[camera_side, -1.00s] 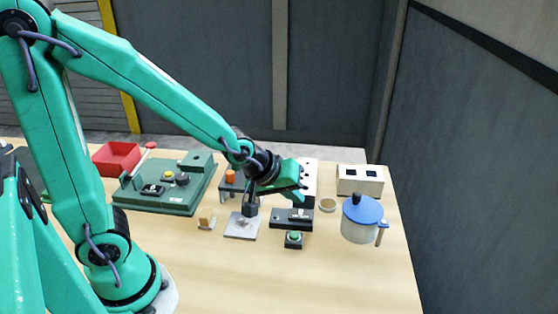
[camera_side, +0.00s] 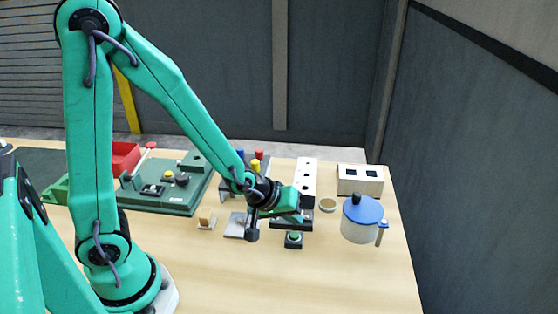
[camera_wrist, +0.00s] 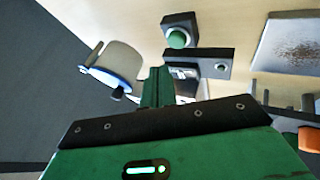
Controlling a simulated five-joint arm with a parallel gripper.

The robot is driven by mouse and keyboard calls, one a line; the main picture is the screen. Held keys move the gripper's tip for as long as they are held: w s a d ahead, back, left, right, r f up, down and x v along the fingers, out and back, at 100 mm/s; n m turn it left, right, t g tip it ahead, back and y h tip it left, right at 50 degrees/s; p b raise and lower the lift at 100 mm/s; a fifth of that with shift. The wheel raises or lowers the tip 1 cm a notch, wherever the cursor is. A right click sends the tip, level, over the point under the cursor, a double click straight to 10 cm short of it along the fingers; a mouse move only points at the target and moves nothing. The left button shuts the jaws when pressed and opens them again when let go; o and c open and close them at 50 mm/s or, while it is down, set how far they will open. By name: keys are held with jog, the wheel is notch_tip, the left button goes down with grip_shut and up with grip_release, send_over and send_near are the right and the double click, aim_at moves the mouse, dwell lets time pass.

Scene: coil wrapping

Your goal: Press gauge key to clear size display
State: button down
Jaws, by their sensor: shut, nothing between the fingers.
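The gauge, a long black block, shows in the wrist view (camera_wrist: 205,58) with a small round pale key (camera_wrist: 221,66) at its right end and a small light display-like patch (camera_wrist: 183,73) further left. My gripper (camera_wrist: 160,72) is shut and empty, its fingertips just left of the gauge. In the side view my gripper (camera_side: 299,215) hangs over the gauge and hides most of it. I cannot tell whether it touches. A green push button (camera_wrist: 178,38) on its own black box sits beside the gauge; it also shows in the side view (camera_side: 293,237).
A blue-lidded pot (camera_side: 362,219) stands at the right, near a small round dish (camera_side: 327,205). A white block with holes (camera_side: 306,180) and a pale box (camera_side: 360,181) lie behind. A grey plate (camera_side: 236,225) is left of the gripper. The front of the table is clear.

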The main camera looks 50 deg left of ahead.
aim_at(292, 235)
jog(key=shift+f, duration=1.05)
jog(key=shift+a+f, duration=0.1)
jog(key=shift+f, duration=0.8)
dwell(2.4)
jog(key=shift+r, duration=0.9)
jog(key=shift+r, duration=0.15)
jog(key=shift+r, duration=2.35)
jog(key=shift+r, duration=0.1)
